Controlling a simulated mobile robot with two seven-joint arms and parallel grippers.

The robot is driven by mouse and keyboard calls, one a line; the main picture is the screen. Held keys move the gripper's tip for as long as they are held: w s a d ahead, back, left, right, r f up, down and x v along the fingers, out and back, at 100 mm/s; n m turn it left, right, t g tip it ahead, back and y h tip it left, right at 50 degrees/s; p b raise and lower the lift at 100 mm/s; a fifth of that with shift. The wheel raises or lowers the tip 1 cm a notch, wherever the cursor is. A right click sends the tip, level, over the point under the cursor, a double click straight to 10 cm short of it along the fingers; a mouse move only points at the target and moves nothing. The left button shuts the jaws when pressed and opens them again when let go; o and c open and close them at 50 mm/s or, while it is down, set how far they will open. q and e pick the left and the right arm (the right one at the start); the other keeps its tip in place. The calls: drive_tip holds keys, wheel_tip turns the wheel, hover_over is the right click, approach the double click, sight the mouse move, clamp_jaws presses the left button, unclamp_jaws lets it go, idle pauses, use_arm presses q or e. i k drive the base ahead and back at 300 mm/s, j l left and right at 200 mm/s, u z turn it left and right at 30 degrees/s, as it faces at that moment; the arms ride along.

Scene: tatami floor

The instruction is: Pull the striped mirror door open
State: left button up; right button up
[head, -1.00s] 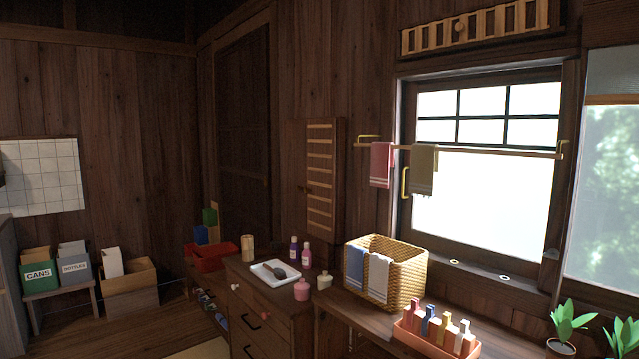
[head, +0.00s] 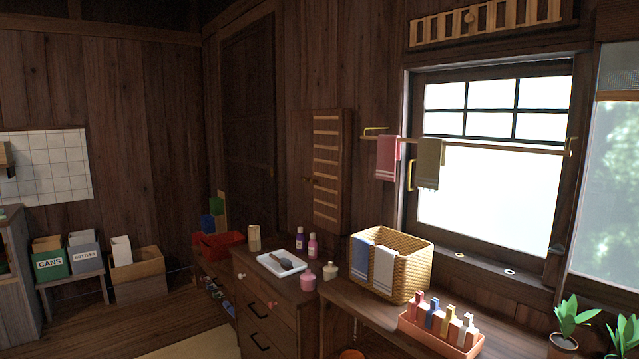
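The striped mirror door (head: 326,172) is a narrow dark wood panel with light horizontal slats, on the wall left of the window. It looks shut. A small knob (head: 308,180) shows at its left edge. Neither of my grippers is in the head view, so I cannot see whether they are open or shut.
Below the door, a drawer cabinet (head: 262,312) holds a white tray (head: 268,263), a purple bottle (head: 299,239), a magenta bottle (head: 312,246) and a pink jar (head: 308,281). A wicker basket (head: 412,276) stands right. A towel rail (head: 480,147) crosses the window. Floor at lower left is clear.

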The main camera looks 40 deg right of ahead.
sight(326, 124)
drive_tip(key=i+z, duration=0.1)
drive_tip(key=z, duration=0.4)
drive_tip(key=i+z, duration=0.15)
drive_tip(key=z, duration=0.35)
drive_tip(key=i+z, duration=0.15)
drive_tip(key=z, duration=0.3)
